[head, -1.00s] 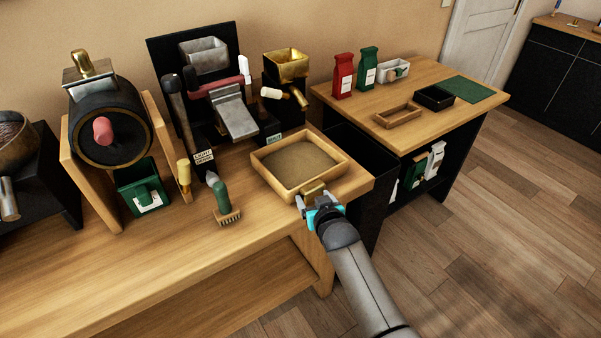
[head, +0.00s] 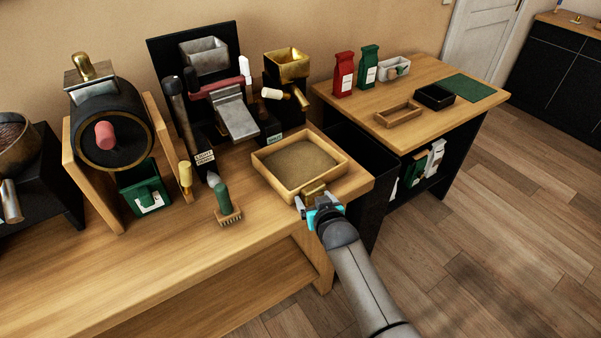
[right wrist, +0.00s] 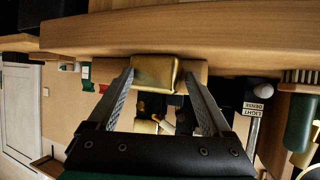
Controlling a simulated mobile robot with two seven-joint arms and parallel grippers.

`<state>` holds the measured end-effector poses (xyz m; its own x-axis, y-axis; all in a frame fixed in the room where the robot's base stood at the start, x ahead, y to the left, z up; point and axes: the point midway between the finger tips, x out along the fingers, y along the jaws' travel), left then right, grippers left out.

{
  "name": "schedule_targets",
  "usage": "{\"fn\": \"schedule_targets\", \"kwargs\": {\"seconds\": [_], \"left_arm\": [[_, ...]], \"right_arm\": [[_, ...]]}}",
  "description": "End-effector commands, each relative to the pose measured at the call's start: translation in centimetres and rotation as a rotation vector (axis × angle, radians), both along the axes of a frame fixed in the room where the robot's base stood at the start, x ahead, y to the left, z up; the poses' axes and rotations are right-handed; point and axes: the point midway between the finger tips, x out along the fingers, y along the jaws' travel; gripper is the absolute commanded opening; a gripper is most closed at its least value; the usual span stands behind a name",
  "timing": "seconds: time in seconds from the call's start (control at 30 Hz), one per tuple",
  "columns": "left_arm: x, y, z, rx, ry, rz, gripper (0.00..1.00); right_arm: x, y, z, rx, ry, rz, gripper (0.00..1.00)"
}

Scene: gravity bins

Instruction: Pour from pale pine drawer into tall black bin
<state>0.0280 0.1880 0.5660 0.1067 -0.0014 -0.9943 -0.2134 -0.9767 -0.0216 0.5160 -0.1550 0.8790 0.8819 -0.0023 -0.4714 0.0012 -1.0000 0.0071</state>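The pale pine drawer (head: 270,181) is a shallow square tray of brownish grains, resting level on the bench near its right end. Its brass handle (head: 314,189) faces the front edge. My right gripper (head: 319,207) is at this handle. The tall black bin (head: 377,215) stands right of the drawer, between bench and side table. Its top is open and its inside is dark. My left gripper is not in view.
The bench (head: 170,255) also holds a green-handled brush (head: 223,197), a drum machine (head: 108,135) and a brass hopper (head: 286,64) behind the drawer. The side table (head: 440,115) carries bags and small trays. Open floor lies at the right front.

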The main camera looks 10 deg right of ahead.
Motion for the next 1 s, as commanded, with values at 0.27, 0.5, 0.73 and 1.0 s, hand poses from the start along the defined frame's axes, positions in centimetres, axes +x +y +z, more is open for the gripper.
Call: {"fn": "schedule_targets", "kwargs": {"seconds": [0.27, 0.5, 0.73, 1.0], "left_arm": [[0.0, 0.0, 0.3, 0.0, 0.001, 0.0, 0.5], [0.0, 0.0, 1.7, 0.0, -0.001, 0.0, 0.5], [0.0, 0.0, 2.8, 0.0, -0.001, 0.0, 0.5], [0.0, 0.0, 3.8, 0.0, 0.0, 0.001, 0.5]], "right_arm": [[0.7, 1.4, 2.3, 0.022, -0.048, 0.018, 1.0], [-2.4, 1.1, 3.8, 0.017, -0.046, 0.014, 1.0], [-6.5, 0.5, 4.9, 0.01, -0.031, 0.008, 1.0], [-11.1, 0.1, 6.4, 0.005, -0.02, 0.003, 1.0]]}}
